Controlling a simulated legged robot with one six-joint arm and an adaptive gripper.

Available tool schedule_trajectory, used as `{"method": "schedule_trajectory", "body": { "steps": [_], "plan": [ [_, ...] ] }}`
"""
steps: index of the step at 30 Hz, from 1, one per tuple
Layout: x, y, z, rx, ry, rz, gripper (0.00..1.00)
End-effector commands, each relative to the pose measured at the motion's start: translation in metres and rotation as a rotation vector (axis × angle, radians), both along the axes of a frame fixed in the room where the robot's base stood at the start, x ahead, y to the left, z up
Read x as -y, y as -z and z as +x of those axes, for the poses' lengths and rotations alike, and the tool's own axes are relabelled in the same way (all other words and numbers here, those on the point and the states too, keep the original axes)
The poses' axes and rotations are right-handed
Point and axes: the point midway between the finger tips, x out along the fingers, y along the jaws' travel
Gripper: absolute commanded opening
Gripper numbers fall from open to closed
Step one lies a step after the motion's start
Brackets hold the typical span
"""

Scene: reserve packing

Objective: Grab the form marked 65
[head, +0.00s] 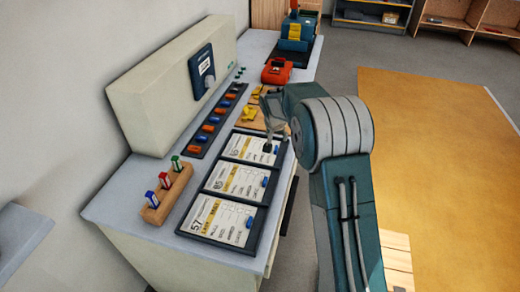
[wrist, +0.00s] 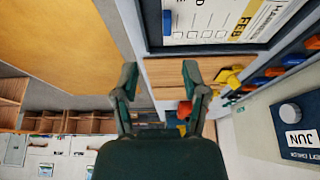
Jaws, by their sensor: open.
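Three white printed forms lie in a row of dark trays on the counter. The nearest form (head: 213,219) reads 57. The middle form (head: 235,182) has a number that looks like 65 or 85, too small to be sure. The far form (head: 245,147) is partly covered by my gripper and its number is unclear. My gripper (head: 270,140) is over the right part of the far form, open and empty. In the wrist view my gripper (wrist: 160,74) has its fingers apart, with a form marked FEB (wrist: 210,20) in a dark tray above them.
A wooden block with colored stamps (head: 166,192) stands left of the forms. A strip of orange and blue pieces (head: 213,120) lies behind them. A red device (head: 277,71) and a blue machine (head: 295,32) stand farther back. Floor lies right of the counter.

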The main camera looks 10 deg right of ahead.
Motion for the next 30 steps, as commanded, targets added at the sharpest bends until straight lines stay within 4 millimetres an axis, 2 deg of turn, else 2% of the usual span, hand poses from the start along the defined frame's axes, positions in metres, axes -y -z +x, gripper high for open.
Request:
{"method": "schedule_trajectory", "body": {
  "steps": [6, 14, 21, 24, 30],
  "plan": [
    [0.005, 0.034, 0.012, -0.005, 0.0, -0.001, 0.57],
    [0.006, 0.056, 0.02, -0.003, -0.001, 0.0, 0.57],
    [0.005, 0.09, 0.032, -0.002, 0.0, 0.0, 0.57],
    [0.006, 0.097, 0.035, -0.002, 0.0, 0.0, 0.57],
    [0.006, 0.098, 0.035, -0.001, 0.0, 0.0, 0.57]
  ]
}}
